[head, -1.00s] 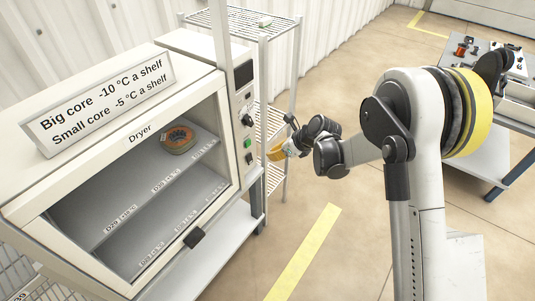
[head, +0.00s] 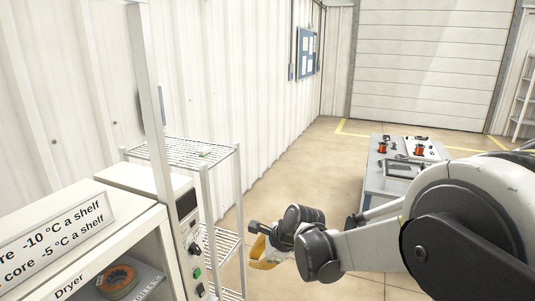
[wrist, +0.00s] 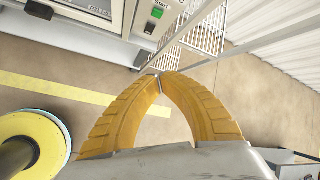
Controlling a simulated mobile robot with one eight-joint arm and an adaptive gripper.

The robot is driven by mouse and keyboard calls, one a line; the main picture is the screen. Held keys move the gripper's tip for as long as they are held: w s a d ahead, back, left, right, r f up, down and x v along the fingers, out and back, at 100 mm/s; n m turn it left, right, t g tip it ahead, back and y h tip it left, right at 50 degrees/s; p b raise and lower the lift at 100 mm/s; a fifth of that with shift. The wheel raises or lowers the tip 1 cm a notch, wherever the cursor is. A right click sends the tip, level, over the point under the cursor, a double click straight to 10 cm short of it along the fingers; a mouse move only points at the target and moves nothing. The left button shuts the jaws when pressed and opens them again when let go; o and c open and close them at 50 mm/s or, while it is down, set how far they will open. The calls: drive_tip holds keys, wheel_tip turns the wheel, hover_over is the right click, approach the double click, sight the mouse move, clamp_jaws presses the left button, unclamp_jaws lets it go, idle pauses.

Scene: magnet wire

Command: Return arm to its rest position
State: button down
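My gripper (head: 262,254) hangs beside the dryer's control panel in the head view, at the end of my bent arm. In the wrist view my gripper (wrist: 160,80) shows two curved yellow fingers whose tips meet, with nothing between them. The open dryer (head: 85,248) stands at the lower left, with an orange-and-grey spool (head: 117,279) on a shelf inside. Its sign (head: 55,237) is partly cut off by the frame.
A wire rack (head: 205,156) stands behind the dryer, close to my gripper's left. A worktable (head: 376,180) with spools and tools stands behind my arm at the right. Open floor (head: 300,175) lies between the rack and the worktable.

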drive_tip(key=s+d+r+n+t+h, duration=0.1)
drive_tip(key=s+d+r+n+h, duration=0.1)
drive_tip(key=s+d+r+n, duration=0.55)
drive_tip(key=s+d+r+n+t+h, duration=0.15)
drive_tip(key=s+d+r+n, duration=0.25)
drive_tip(key=s+d, duration=0.6)
drive_tip(key=s+d+f+n+h, duration=0.1)
drive_tip(key=s+d+n+h, duration=0.1)
drive_tip(key=s+d+n, duration=0.3)
drive_tip(key=s, duration=0.3)
drive_tip(key=shift+d+f, duration=0.2)
drive_tip(key=shift+f, duration=0.2)
drive_tip(key=shift+s, duration=0.1)
